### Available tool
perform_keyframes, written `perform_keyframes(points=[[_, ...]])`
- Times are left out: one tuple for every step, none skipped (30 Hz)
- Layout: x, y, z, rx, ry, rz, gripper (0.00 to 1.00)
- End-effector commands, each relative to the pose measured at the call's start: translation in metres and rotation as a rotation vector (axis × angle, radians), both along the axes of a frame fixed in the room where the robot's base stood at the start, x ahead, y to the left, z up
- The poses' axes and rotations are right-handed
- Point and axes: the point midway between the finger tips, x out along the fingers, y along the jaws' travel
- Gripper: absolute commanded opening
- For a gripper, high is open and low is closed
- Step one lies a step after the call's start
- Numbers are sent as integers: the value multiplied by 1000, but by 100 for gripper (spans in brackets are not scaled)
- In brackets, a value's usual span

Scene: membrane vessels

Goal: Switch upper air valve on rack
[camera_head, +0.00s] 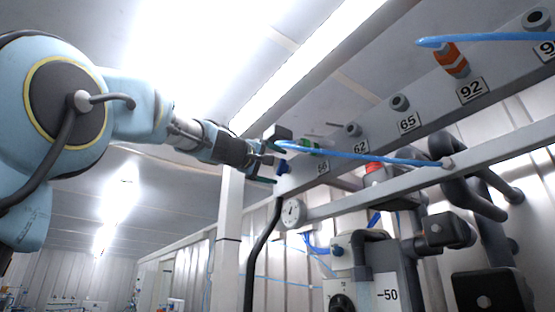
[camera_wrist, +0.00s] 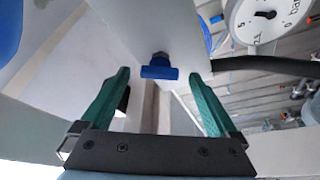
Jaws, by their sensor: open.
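The blue valve handle (camera_wrist: 159,72) sticks out from the pale rack beam in the wrist view, near the top centre. Its bar lies roughly level across the picture. My gripper (camera_wrist: 158,76) is open, with one green finger on each side of the handle and a visible gap to both. How far the fingertips are from it in depth is hard to tell. In the head view my gripper (camera_head: 270,164) is at the left end of the rack beam (camera_head: 330,170), close to a small blue part (camera_head: 284,167) that looks like the same handle.
A round pressure gauge (camera_head: 293,213) hangs below the beam end and also shows in the wrist view (camera_wrist: 262,18).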

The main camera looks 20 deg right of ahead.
Motion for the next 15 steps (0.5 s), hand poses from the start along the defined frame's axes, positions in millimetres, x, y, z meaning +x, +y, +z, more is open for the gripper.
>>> perform_keyframes(points=[[3,-5,3,0,2,-1,95],[4,-7,3,0,2,-1,95],[5,-9,3,0,2,-1,95],[5,-10,4,-2,1,-1,95],[6,-11,4,-2,1,-1,95],[6,-11,3,-1,0,-1,95],[6,-12,3,-1,0,-1,95],[6,-12,3,-1,0,-1,95],[6,-12,3,-1,0,-1,95],[6,-12,3,-1,-1,0,95],[6,-12,3,-1,-1,0,95],[6,-12,2,-1,0,-1,95],[6,-12,2,-1,0,-1,95],[6,-12,2,-1,0,-1,94],[7,-12,2,-1,0,-1,89]])
